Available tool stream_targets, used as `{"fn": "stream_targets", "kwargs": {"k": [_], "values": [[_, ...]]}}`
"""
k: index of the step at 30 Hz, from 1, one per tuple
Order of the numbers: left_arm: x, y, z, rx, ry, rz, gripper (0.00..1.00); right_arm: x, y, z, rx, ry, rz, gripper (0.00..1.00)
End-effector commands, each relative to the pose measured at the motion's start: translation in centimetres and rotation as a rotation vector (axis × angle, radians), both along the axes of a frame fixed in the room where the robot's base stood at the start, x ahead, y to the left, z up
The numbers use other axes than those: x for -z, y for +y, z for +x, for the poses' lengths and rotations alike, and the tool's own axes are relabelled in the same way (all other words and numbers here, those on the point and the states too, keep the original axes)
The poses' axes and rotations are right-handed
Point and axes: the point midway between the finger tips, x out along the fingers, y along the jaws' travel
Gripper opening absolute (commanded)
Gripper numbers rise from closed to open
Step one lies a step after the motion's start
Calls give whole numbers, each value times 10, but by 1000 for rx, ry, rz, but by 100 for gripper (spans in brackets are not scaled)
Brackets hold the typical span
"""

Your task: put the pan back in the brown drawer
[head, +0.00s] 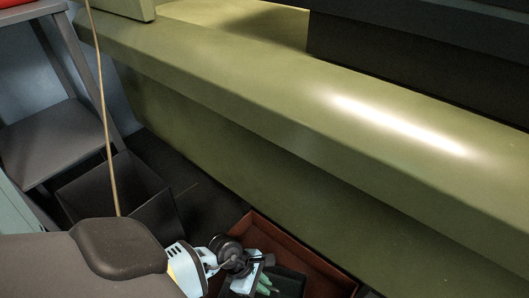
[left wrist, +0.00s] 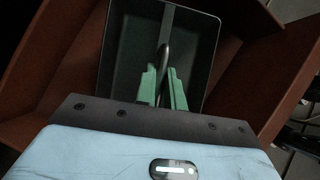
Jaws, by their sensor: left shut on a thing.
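The brown drawer (head: 284,238) is open at the bottom of the head view, and its walls also show in the left wrist view (left wrist: 255,60). The pan (head: 292,280) is dark and squarish, partly hidden by my gripper in the head view. In the left wrist view the pan (left wrist: 200,45) lies ahead of my fingers, between the drawer's walls. My left gripper (head: 264,287) has green fingers and is over the drawer. It is shut on the pan, with a dark curved part between the fingers (left wrist: 163,88). I cannot tell whether the pan touches the drawer floor. My right gripper is not in view.
A large olive-green cart body (head: 230,140) with a ledge runs diagonally beside the drawer. A dark open bin (head: 115,195) and a grey shelf stand (head: 60,140) are at the left. A thin tan cord (head: 104,110) hangs in front of them.

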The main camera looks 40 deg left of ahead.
Motion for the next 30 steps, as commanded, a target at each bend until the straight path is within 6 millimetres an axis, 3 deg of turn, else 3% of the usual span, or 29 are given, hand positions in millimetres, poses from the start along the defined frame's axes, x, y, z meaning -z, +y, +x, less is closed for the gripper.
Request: {"fn": "stream_targets", "kwargs": {"k": [3,8,22,23,27,30], "values": [[22,-1,-1,-3,4,-3,0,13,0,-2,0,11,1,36],[42,-1,0,-2,3,-2,0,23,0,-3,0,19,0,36],[48,0,0,0,0,-1,0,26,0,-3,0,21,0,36],[48,0,-1,1,2,0,12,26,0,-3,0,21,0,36],[48,0,-1,0,2,0,30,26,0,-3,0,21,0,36],[48,0,-1,0,2,-1,32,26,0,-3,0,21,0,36]]}}
